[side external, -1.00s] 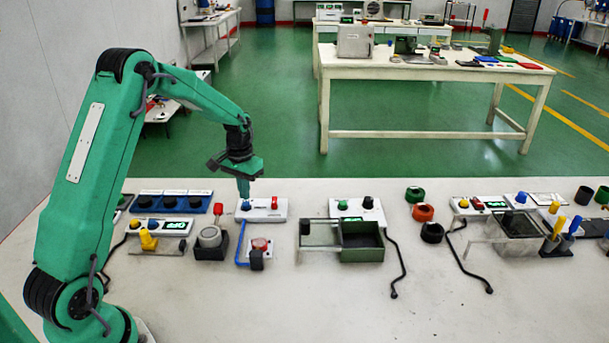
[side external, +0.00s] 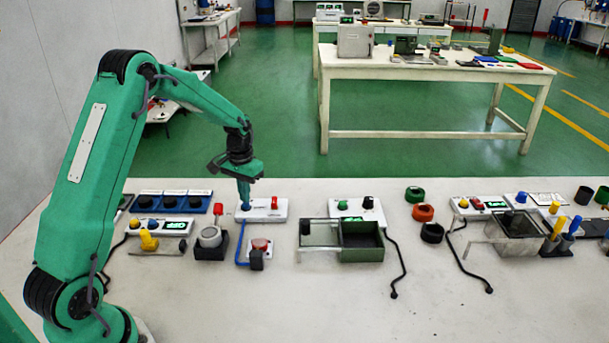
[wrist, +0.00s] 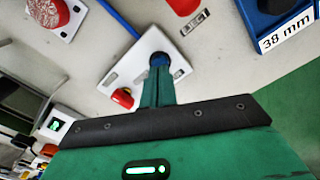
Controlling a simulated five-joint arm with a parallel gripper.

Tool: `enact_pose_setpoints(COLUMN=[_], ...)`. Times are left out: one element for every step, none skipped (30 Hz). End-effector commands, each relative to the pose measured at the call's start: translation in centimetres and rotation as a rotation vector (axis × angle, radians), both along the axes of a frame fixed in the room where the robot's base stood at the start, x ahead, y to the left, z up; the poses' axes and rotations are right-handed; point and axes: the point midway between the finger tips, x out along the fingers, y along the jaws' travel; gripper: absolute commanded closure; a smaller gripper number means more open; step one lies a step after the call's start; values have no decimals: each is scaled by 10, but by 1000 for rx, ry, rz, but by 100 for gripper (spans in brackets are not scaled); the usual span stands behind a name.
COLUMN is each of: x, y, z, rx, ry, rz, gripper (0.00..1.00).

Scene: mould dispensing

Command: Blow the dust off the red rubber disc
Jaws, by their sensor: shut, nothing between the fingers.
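The red rubber disc (side external: 261,244) sits on a small white block on the bench. In the wrist view it shows at the top left (wrist: 48,12), with whitish speckles over its red top. A white control box (side external: 266,214) behind it carries a blue button (wrist: 159,59) and a red switch (wrist: 122,98). A blue tube (side external: 240,243) runs from near the box toward the disc. My gripper (side external: 245,207) is shut and empty, pointing down with its tips at the blue button, which they partly hide. I cannot tell how far the button is pressed.
A grey round cup (side external: 210,237) in a dark holder stands left of the disc. A green open box (side external: 362,254) stands to the right. Blue holders with black knobs (side external: 172,203) lie at the back left. The front of the bench is clear.

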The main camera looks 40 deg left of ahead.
Motion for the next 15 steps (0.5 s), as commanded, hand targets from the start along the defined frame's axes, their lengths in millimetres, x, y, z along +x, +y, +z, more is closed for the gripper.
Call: enact_pose_setpoints(x=[0,0,0,0,0,0,0,0,0,0,0,0,0,0,0], y=[0,0,0,0,0,0,0,0,0,0,0,0,0,0,0], z=[-1,-1,-2,-2,-3,-3,-4,-4,-5,-5,-5,-6,-7,-7,-8], rx=[0,0,0,0,0,0,0,0,0,0,0,0,0,0,0], ry=[1,1,0,0,0,0,0,0,0,0,0,0,0,0,0], rz=[0,0,0,0,0,0,0,0,0,0,0,0,0,0,0], gripper=[100,100,100,100,100,100,100,100,100,100,100,100,100,100,100])
